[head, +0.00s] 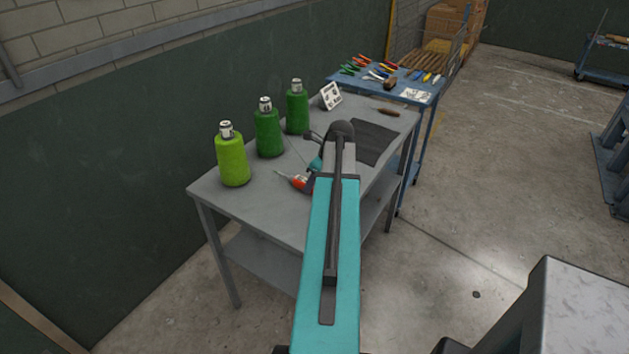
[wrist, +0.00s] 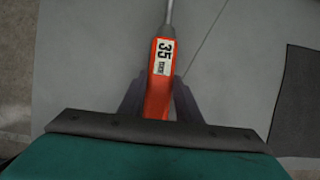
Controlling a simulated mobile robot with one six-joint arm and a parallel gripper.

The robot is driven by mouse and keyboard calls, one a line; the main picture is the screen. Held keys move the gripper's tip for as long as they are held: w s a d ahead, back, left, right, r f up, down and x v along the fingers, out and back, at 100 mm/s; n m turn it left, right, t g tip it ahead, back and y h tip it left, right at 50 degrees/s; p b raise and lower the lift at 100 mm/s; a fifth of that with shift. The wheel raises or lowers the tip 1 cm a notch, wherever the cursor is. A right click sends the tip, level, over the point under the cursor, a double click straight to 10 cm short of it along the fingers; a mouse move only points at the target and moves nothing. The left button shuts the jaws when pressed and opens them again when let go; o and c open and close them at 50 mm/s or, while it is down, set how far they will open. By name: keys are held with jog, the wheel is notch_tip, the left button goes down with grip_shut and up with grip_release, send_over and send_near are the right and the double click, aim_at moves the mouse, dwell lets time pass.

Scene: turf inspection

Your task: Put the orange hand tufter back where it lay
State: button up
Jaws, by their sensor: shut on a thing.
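The orange hand tufter (wrist: 158,85) has an orange body with a white "35" label and a thin metal needle. In the wrist view it sits between the two dark fingers of my gripper (wrist: 160,100), which is shut on it, needle pointing away. In the head view the tufter (head: 299,182) shows at the left of my arm, over the grey table (head: 255,205). My arm hides part of the tufter and most of the gripper there. I cannot tell whether the tufter touches the tabletop.
A dark mat (head: 375,142), a brown-handled tool (head: 389,112) and a white card (head: 331,96) lie or stand farther back. A blue cart (head: 408,92) with tools stands behind.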

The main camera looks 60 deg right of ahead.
jog(key=o, duration=1.3)
jog(key=shift+c, duration=0.2)
jog(key=b+v, duration=0.2)
jog(key=v, duration=1)
